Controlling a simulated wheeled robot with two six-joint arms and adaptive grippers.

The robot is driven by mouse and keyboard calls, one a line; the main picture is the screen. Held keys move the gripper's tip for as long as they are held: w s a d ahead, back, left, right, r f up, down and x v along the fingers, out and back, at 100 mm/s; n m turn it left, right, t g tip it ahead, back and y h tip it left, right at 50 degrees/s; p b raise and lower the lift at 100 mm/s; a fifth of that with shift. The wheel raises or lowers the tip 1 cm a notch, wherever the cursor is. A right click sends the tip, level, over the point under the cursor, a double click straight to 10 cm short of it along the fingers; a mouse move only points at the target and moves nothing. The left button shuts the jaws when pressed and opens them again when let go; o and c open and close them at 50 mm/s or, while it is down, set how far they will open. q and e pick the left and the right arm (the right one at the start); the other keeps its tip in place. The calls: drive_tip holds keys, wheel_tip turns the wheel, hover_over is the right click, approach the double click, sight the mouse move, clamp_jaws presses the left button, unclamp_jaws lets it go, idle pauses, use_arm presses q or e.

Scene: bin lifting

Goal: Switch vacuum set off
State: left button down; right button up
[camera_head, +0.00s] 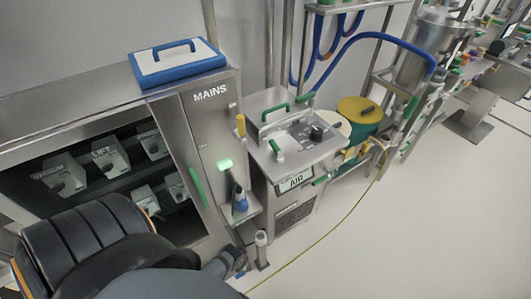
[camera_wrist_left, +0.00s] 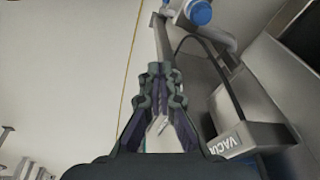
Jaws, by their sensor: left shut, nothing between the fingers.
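A grey box labelled VACUUM (camera_head: 64,178) with a dark knob sits in the upper row inside the open front of the steel cabinet (camera_head: 215,125), at the far left. In the left wrist view a grey box lettered VACU (camera_wrist_left: 232,132) shows at the lower right. My left gripper (camera_wrist_left: 158,78) is shut and empty, to the left of this box and apart from it in the picture. The switch's position cannot be read. My right gripper is not in view.
A LIFT box (camera_head: 108,160) and other boxes stand near the VACUUM box. A blue-edged case (camera_head: 177,68) lies on the cabinet. A steel AIR unit (camera_head: 296,150) stands to its right.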

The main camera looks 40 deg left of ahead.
use_arm(q)
drive_tip(key=w+d+r+n+t+h+b, duration=0.1)
drive_tip(key=w+d+r+n+t+h, duration=0.15)
drive_tip(key=w+r, duration=0.4)
drive_tip(key=w+d+r+n+t+h+b, duration=0.1)
drive_tip(key=w+d+r+t, duration=0.25)
drive_tip(key=r, duration=0.65)
drive_tip(key=w+d+r+n+t+h+b, duration=0.1)
drive_tip(key=w+d+r+t+h+b, duration=0.1)
drive_tip(key=w+r, duration=0.55)
drive_tip(key=w+a+r+n+t+y, duration=0.15)
drive_tip(key=a+n+t+y, duration=0.25)
drive_tip(key=a+n, duration=0.5)
drive_tip(key=w+a+r+n+t+y, duration=0.1)
drive_tip(key=a+r+n+t+y, duration=0.3)
drive_tip(key=a+n, duration=0.45)
approach(270, 144)
drive_tip(key=w+a, duration=0.1)
drive_tip(key=a, duration=0.1)
drive_tip(key=w+a+y, duration=0.1)
drive_tip(key=shift+w+r+m+g, duration=0.3)
drive_tip(key=shift+r+g, duration=0.05)
drive_tip(key=shift+g, duration=0.05)
drive_tip(key=shift+w+d, duration=0.8)
drive_tip(key=shift+w, duration=0.25)
drive_tip(key=shift+w+d, duration=0.35)
drive_tip(key=shift+w, duration=0.05)
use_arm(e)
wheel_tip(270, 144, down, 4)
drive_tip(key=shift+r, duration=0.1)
